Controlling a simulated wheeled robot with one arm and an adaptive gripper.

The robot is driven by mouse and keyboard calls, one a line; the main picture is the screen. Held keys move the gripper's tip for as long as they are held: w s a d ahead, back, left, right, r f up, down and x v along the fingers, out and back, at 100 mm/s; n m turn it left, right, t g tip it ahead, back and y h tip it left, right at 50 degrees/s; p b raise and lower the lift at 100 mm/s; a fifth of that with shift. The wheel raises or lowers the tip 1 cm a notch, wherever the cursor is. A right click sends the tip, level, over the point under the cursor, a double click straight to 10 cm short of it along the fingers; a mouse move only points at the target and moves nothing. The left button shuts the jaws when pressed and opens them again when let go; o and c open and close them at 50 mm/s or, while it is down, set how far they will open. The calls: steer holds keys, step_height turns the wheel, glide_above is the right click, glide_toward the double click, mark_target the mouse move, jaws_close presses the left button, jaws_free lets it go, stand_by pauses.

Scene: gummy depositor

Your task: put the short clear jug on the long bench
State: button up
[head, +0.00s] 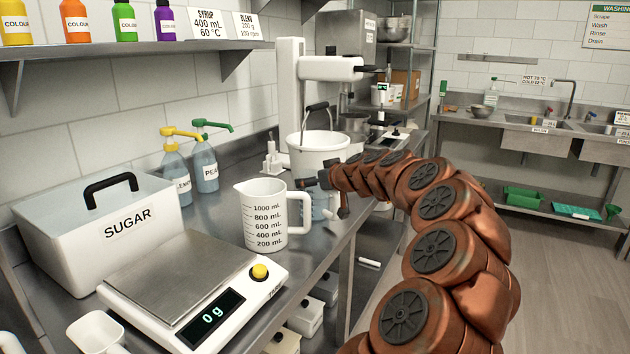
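A small clear bluish vessel, which looks like the short clear jug (314,208), is by the front edge of the long steel bench (212,222), right of the white measuring jug. My gripper (326,188) is at its upper right and partly hides it. Dark finger parts show near the vessel's rim and right side. I cannot tell whether they grip it, or whether its base touches the bench.
The white measuring jug (264,220) stands close to the left of the clear vessel. A white bucket (317,148) stands behind. A digital scale (190,292) reading 0 g, a sugar bin (100,232) and pump bottles (205,168) take up the left. Bare bench shows behind the measuring jug.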

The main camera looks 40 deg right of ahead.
steer(key=o, duration=1.3)
steer(key=shift+o, duration=0.2)
steer(key=v, duration=1.2)
steer(key=shift+r+b, duration=0.2)
steer(key=shift+b, duration=0.1)
